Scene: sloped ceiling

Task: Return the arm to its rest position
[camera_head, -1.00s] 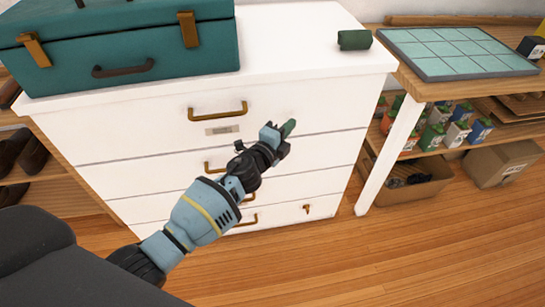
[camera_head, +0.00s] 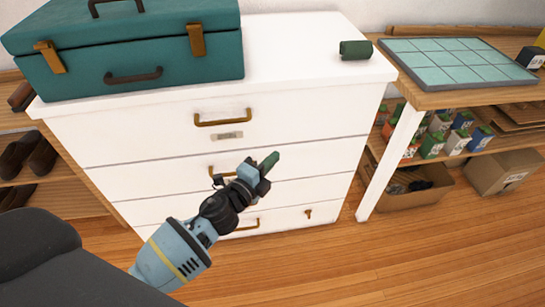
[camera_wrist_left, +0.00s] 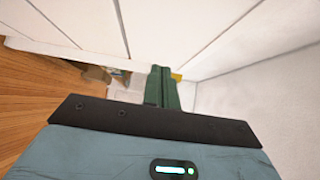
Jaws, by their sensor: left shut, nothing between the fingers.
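My left gripper (camera_head: 268,163) is in front of the white dresser (camera_head: 305,153), at about the height of its middle drawers in the head view. Its green fingers are shut with nothing between them, and the left wrist view shows them together (camera_wrist_left: 162,88). The arm comes in from the lower left. It appears apart from the drawer fronts, though the exact gap is hard to tell. My right gripper is not in view.
A teal case (camera_head: 130,55) and a dark green cylinder (camera_head: 356,49) sit on the dresser top. A wooden bench (camera_head: 440,99) with a tiled panel (camera_head: 455,62) stands at the right, above a shelf of small cartons and boxes. Shoes (camera_head: 28,158) are at the left. Wooden floor (camera_head: 400,260) is clear in front.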

